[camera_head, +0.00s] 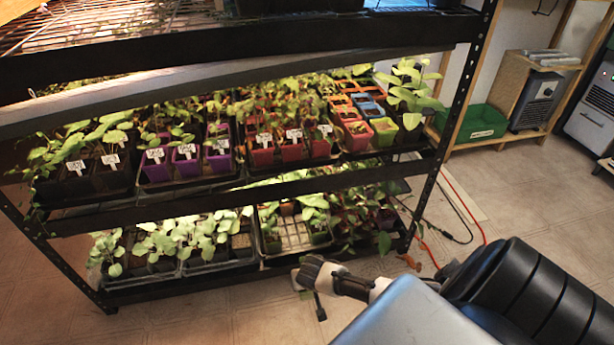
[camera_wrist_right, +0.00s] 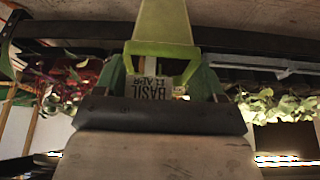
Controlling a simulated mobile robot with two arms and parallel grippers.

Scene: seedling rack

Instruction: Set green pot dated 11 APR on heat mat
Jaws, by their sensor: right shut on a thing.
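A lime-green pot (camera_wrist_right: 165,25) shows in the right wrist view, upside down in the picture. Its label (camera_wrist_right: 150,92) reads BASIL and 11 APR, also upside down. My right gripper (camera_wrist_right: 160,75) is shut on this pot, with a dark green finger on each side of it. In the head view my right arm reaches in from the lower right, in front of the rack's lower shelf. The held pot cannot be made out there. My left gripper is in neither view. I cannot identify the heat mat.
A black rack holds trays of labelled seedling pots on its middle shelf, with lime-green pots (camera_head: 383,132) at the right end. The lower shelf holds a partly bare tray (camera_head: 292,238). A green bin (camera_head: 478,127) and cables (camera_head: 462,205) lie right of the rack.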

